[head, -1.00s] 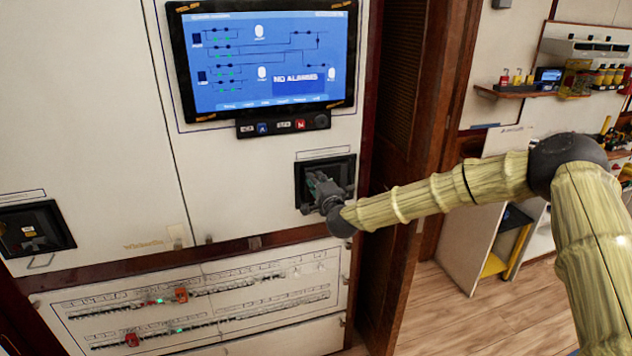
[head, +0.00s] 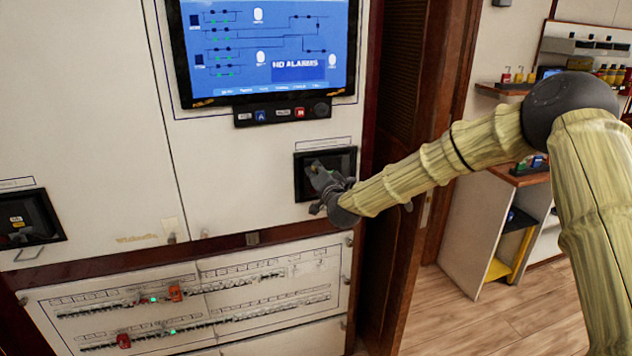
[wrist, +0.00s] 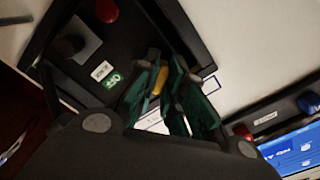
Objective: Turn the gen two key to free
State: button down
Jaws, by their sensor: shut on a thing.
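My gripper (head: 318,170) reaches into the right-hand dark recessed panel (head: 341,161) below the screen. In the wrist view its green-padded fingers (wrist: 165,92) are shut on a small yellow piece (wrist: 159,80), which looks like the gen two key. The fingers hide most of it, so which way it points cannot be told. In the same recess, a small white label and a green label (wrist: 113,80) sit beside the fingers. A black knob (wrist: 70,46) and a red round button (wrist: 106,10) are farther off.
The screen (head: 265,45) above reads "NO ALARMS". A strip of buttons (head: 282,113) hangs under it. Another recessed panel (head: 28,220) is at the left. Breaker rows with red pieces (head: 175,293) lie below. A wooden post (head: 400,200) stands close on the right.

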jog(key=n+b, duration=0.7)
jog(key=n, duration=0.4)
jog(key=shift+f, duration=0.15)
dwell(0.3)
jog(key=c, duration=1.5)
grip_release()
jog(key=v, duration=1.2)
